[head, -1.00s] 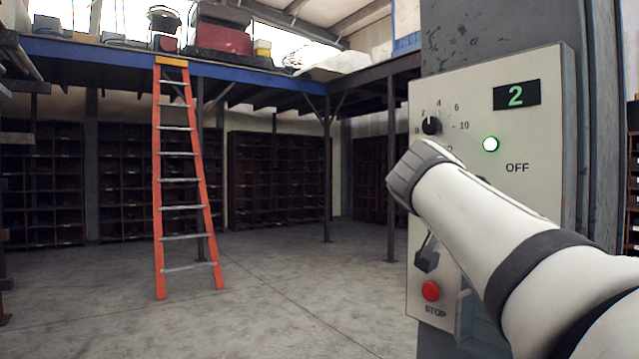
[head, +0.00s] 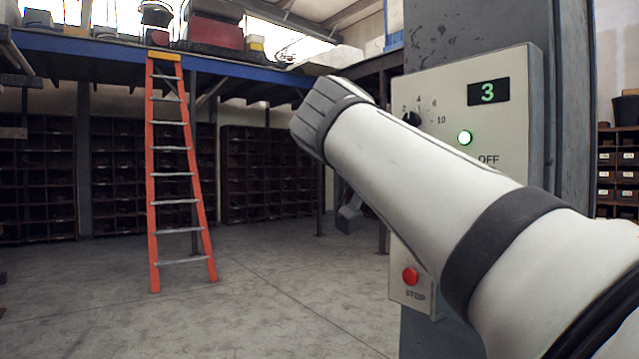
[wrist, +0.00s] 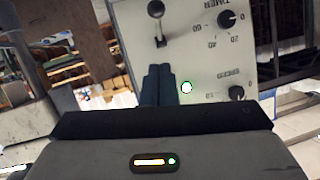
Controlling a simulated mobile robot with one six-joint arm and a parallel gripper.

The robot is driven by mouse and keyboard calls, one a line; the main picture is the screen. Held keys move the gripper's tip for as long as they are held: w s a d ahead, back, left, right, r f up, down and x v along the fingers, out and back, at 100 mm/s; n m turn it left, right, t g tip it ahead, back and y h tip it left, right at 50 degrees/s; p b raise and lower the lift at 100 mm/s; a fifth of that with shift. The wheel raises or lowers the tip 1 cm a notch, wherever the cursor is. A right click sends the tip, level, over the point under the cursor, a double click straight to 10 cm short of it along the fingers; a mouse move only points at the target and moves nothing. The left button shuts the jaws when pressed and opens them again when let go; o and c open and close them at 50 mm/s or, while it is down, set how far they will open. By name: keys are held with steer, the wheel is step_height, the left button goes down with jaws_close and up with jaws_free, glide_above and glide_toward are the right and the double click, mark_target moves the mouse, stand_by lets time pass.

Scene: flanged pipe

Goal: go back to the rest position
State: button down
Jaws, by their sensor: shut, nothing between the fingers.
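The grey control panel (head: 515,150) is on a column at the right of the head view. Its display (head: 488,92) reads a green 3, above a lit green lamp (head: 465,138). My arm covers much of the panel, with a knob (head: 412,118) and the red stop button (head: 410,276) still showing. My gripper (head: 348,218) hangs below the wrist, left of the panel and apart from it. In the wrist view its fingers (wrist: 157,82) are together and empty. The panel appears inverted there, with a lever (wrist: 157,22), the timer knob (wrist: 227,19) and the speed knob (wrist: 236,92).
An orange ladder (head: 178,175) leans on the blue mezzanine edge (head: 100,55) at left. Dark shelving (head: 265,175) lines the back. The concrete floor (head: 260,300) between is open.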

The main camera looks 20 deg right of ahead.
steer(key=w+a+f+n+g+y+p, duration=0.1)
steer(key=a+f+n+y+p, duration=0.35)
steer(key=p, duration=0.35)
steer(key=w+a+f+n+y+p, duration=0.1)
steer(key=a+f+n+y+p, duration=0.2)
steer(key=f+n+p, duration=0.3)
steer(key=s+a+f+n+g+y+p, duration=0.2)
steer(key=s+a+f+n+y+p, duration=0.2)
steer(key=s+a+f+p, duration=0.5)
steer(key=y+p, duration=0.1)
steer(key=p, duration=0.2)
steer(key=shift+s+f+g, duration=0.2)
steer(key=shift+f+g, duration=0.05)
steer(key=shift+g, duration=0.05)
